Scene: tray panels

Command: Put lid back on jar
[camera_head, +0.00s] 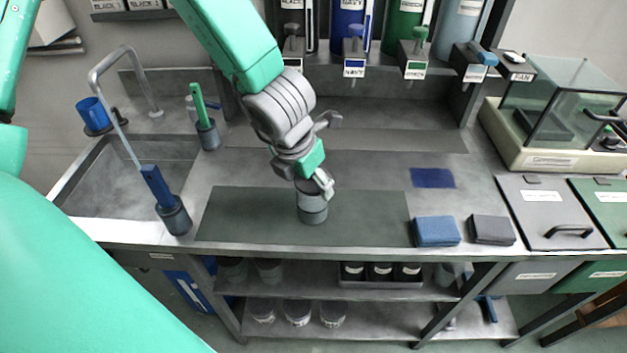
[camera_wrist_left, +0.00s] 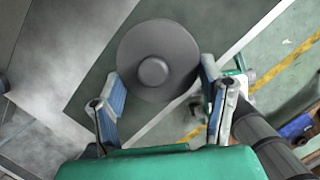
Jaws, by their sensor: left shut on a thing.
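The jar (camera_head: 312,212) is a grey cylinder standing upright on the dark mat on the counter. My left gripper (camera_head: 322,185) is directly over it, pointing down. The round grey lid with a small central knob (camera_wrist_left: 157,62) shows from above in the left wrist view. My left gripper's blue-padded fingers (camera_wrist_left: 160,80) are on either side of the lid's rim, shut on it. The lid hides the jar in that view, and I cannot tell whether the lid touches the jar's rim. My right gripper is not in view.
The dark mat (camera_head: 250,220) is otherwise bare. A blue sponge-like block (camera_head: 436,231) and a grey one (camera_head: 491,230) lie to its right. A blue-handled tool in a holder (camera_head: 175,215) stands left, near the sink (camera_head: 90,195). Dispensers (camera_head: 354,60) line the back.

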